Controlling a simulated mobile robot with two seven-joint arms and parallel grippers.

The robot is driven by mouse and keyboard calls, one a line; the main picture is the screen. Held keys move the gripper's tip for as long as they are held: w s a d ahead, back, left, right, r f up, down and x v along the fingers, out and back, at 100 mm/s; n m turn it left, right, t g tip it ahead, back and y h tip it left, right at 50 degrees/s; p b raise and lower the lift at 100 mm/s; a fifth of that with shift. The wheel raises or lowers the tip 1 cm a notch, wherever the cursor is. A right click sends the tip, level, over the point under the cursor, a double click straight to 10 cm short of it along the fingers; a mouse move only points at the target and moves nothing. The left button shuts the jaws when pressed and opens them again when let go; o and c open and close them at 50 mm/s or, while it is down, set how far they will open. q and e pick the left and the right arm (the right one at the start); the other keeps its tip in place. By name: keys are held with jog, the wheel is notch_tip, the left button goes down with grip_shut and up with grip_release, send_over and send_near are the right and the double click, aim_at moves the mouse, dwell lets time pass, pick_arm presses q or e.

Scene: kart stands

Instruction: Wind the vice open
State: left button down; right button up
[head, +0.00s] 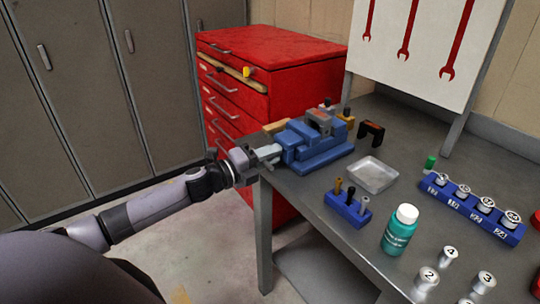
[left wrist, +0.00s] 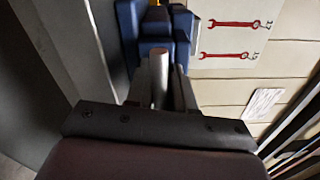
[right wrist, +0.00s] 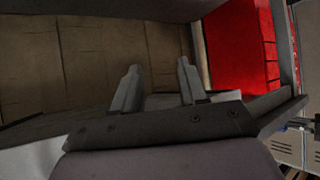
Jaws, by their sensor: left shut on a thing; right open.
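The blue vice (head: 312,145) is on the near left corner of the grey workbench, with its screw end pointing left over the edge. My left gripper (head: 254,157) is at that end, just off the bench, shut on the grey vice handle. In the left wrist view the handle (left wrist: 158,75) is a round metal bar between the fingers, and the blue vice body (left wrist: 155,30) is beyond. The gap between the vice jaws is too small to judge. My right gripper (right wrist: 158,85) is open and empty in the right wrist view, away from the vice.
On the bench (head: 330,225) are a metal tray (head: 372,176), a blue holder (head: 347,208), a teal bottle (head: 400,230) and a blue socket rack (head: 470,210). Grey lockers (head: 80,80) stand at the left.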

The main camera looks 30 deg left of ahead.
pick_arm(q)
jog(key=c, duration=1.1)
grip_release()
jog(key=shift+o, duration=0.2)
jog(key=b+v, duration=0.1)
jog(key=v, duration=0.6)
